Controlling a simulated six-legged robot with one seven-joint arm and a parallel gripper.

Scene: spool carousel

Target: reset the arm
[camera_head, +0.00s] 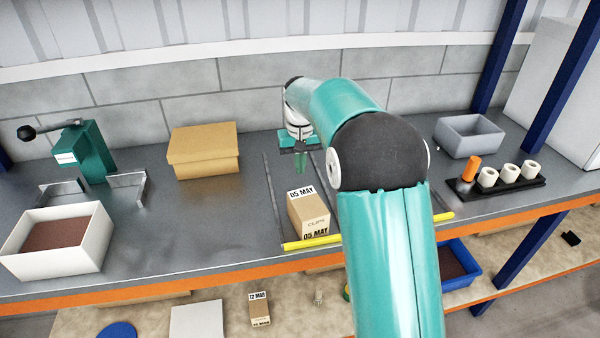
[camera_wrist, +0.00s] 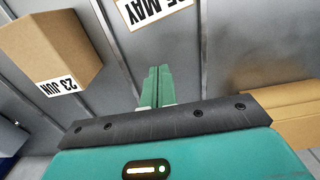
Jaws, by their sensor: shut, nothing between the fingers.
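My gripper (camera_head: 301,162) points down above the grey workbench (camera_head: 215,225), behind a small cardboard box (camera_head: 309,213) labelled "05 MAY" and "CLIPS". Its green fingers are together with nothing between them. In the wrist view the shut fingers of my gripper (camera_wrist: 158,83) lie just below the "05 MAY" label (camera_wrist: 150,10), which is cut off at the top edge. My teal arm covers the bench to the right of the box in the head view.
A cardboard box labelled "23 JUN" (camera_wrist: 50,45) shows in the wrist view. A yellow bar (camera_head: 312,241) lies along the bench front. A larger cardboard box (camera_head: 204,150), white tray (camera_head: 103,238) and green press (camera_head: 92,150) stand left. A grey bin (camera_head: 469,136) and spool rack (camera_head: 500,189) stand right.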

